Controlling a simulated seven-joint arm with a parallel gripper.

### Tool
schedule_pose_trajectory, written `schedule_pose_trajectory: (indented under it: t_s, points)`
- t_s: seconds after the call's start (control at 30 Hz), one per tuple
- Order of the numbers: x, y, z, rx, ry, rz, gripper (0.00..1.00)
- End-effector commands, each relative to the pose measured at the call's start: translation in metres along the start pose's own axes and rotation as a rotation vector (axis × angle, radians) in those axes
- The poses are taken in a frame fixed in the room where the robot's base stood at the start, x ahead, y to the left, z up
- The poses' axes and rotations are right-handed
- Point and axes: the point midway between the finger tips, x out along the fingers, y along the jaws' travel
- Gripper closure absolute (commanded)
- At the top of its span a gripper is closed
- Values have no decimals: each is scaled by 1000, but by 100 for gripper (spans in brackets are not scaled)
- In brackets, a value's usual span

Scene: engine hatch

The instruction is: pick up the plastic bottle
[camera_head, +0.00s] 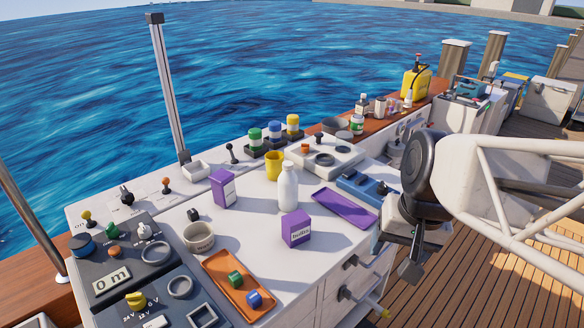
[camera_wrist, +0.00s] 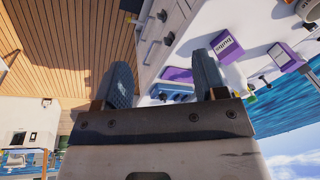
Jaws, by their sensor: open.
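The plastic bottle (camera_head: 288,187) is white and stands upright near the middle of the white counter in the head view. A yellow cup stands close behind it. In the wrist view a whitish shape next to the purple box may be the bottle, but I cannot tell for sure. My gripper (camera_head: 411,268) hangs off the right edge of the counter, well to the right of the bottle. In the wrist view my gripper (camera_wrist: 162,85) shows two dark fingers spread apart with nothing between them.
Purple boxes (camera_head: 224,188) and (camera_head: 296,229) flank the bottle. A purple tray (camera_head: 345,208) and a blue device (camera_head: 362,186) lie between it and my arm. An orange tray (camera_head: 222,270) holds small blocks. The yellow cup (camera_head: 275,160) is close behind. Drawer handles (camera_head: 347,294) stick out in front.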

Motion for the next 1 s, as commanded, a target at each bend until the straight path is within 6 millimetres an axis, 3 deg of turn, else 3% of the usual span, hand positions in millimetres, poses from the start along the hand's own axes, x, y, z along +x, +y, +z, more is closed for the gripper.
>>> schedule_pose_trajectory:
  t_s: [0.57,1.0]
  points:
    - [26,-77,-104,449,-295,-264,35]
    - [60,-132,-192,781,-550,-436,35]
